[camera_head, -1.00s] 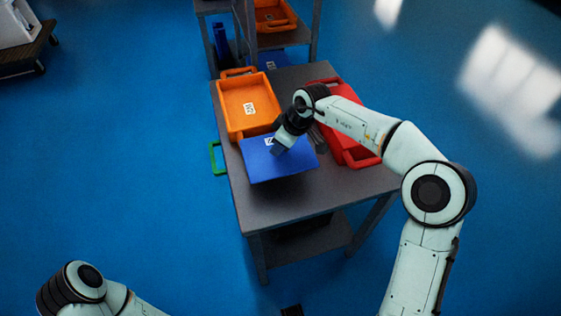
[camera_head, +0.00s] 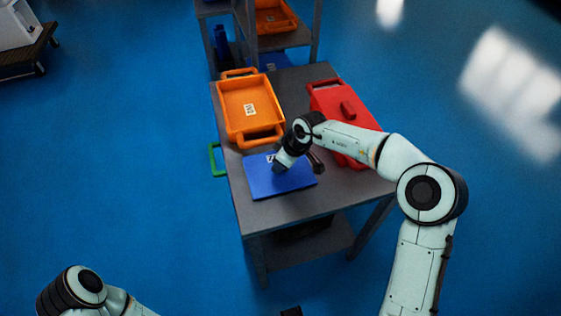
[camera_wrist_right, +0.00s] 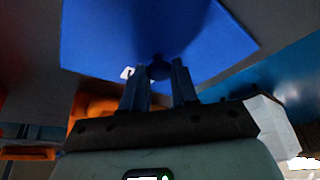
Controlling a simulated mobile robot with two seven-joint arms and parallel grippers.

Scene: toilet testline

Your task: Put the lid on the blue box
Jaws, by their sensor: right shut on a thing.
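The blue lid (camera_head: 262,183) is a flat blue plate with a small white label near its far edge. It lies level, low over the front of the grey table. My right gripper (camera_head: 279,166) comes down on it from above and is shut on it. In the right wrist view the fingers (camera_wrist_right: 158,82) close around a small dark blue knob on the blue lid (camera_wrist_right: 130,35). No blue box walls show under the lid; whether it rests on a box or hangs just above is hidden.
An open orange box (camera_head: 236,100) stands behind the lid on the grey table (camera_head: 290,213). A red box (camera_head: 332,97) with a red handled top stands at the right, partly behind my arm. A green handle (camera_head: 214,160) sticks out at the table's left side. Shelving stands behind.

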